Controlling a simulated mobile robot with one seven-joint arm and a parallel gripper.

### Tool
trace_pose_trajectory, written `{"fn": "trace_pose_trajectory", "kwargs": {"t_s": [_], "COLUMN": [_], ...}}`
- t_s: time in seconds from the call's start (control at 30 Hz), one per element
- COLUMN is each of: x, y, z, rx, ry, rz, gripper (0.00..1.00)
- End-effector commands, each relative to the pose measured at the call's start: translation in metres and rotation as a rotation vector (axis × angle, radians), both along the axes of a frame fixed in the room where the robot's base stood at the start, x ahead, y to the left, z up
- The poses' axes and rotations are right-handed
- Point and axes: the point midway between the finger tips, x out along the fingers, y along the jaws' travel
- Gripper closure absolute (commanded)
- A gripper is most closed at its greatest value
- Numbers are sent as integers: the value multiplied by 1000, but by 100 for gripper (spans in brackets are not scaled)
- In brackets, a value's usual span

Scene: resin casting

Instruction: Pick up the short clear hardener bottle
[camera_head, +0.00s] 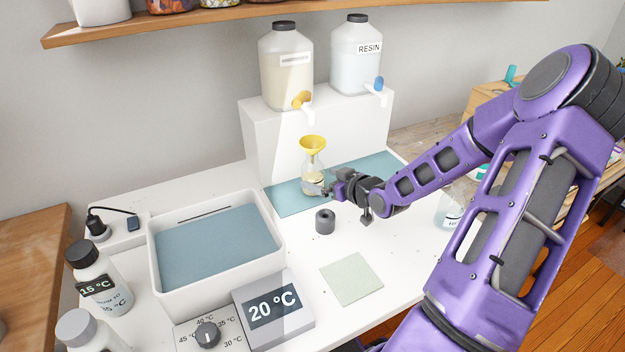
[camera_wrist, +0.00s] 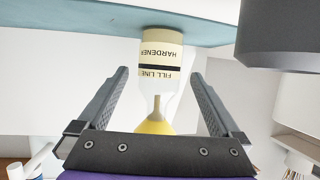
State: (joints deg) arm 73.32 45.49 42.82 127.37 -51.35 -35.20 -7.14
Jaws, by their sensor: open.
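The short clear hardener bottle (camera_head: 313,184) stands upright on the blue mat (camera_head: 286,200), below the dispensers. It holds pale yellow liquid, and a yellow funnel (camera_head: 313,146) sits in its neck. The wrist view is upside down and shows the bottle (camera_wrist: 160,50) with its HARDENER and FILL LINE label, the funnel (camera_wrist: 155,124) below. My gripper (camera_head: 327,189) is open and low at the bottle's right side. In the wrist view the bottle lies centred between the fingertips (camera_wrist: 160,73), with a gap each side. How deep it sits between them is unclear.
A dark grey cylinder (camera_head: 325,221) stands on the table in front of the bottle. The dispenser stand (camera_head: 262,140) is behind it, with a RESIN jug (camera_head: 356,70) on top. A water bath (camera_head: 275,240) is at left, a pale green square (camera_head: 351,279) in front.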

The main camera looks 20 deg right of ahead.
Motion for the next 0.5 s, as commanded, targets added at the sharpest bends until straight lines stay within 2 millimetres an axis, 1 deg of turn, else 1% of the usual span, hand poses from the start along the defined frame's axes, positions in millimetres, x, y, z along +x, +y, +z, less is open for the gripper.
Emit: {"fn": "trace_pose_trajectory", "kwargs": {"t_s": [0.2, 0.3, 0.4, 0.5], "x": [28, 39, 44, 44], "y": [7, 9, 9, 9], "z": [-17, -20, -21, -21], "rx": [1, 0, 1, -1], "ry": [-1, -2, -1, 0], "rz": [3, 2, 1, 0], "gripper": [0, 0, 0, 0]}}
